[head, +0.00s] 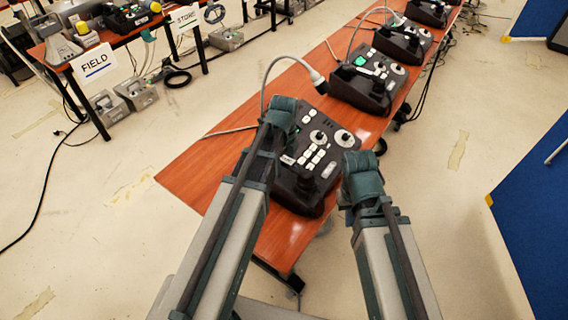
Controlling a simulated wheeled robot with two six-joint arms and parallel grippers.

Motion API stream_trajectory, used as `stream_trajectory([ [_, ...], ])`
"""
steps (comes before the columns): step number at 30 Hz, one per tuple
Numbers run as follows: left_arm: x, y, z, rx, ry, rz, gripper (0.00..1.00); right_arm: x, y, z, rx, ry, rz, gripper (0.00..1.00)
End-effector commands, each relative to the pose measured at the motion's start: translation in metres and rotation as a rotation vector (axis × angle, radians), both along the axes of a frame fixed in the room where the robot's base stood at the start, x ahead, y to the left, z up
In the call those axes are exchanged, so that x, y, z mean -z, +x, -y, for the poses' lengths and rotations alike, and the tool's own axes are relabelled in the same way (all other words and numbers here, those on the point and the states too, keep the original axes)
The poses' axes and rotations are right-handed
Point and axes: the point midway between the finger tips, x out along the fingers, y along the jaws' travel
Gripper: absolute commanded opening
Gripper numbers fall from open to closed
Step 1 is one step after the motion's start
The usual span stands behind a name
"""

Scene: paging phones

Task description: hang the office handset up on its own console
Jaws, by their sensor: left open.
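A black desk console (318,150) with a gooseneck microphone (319,82), pale keys and round dials stands on the near part of the long wooden table. I cannot read its small label or tell whether it is the office one. I cannot make out a handset for certain in this view; the arms and grippers cover part of the console's sides. My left gripper (284,106) is open, over the console's left edge. My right gripper (362,164) is by the console's right edge; its fingers are too hidden to judge.
More black consoles (368,85) stand in a row farther along the wooden table (200,165). A second table at upper left carries a FIELD sign (94,63) and a STORE sign (186,18), with grey boxes (137,94) below. A blue panel (535,215) stands at right.

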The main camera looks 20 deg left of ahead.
Motion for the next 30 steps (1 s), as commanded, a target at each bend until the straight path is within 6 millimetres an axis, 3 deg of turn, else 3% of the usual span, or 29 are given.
stream_trajectory([
  [21,-0.104,0.0,0.0,0.0,0.0,0.0,0.74,-0.104,0.0,0.0,-0.001,0.0,0.0,0.0],
  [30,-0.115,0.0,0.0,0.0,0.0,0.0,0.74,-0.115,0.0,0.0,-0.001,0.0,0.0,0.0],
])
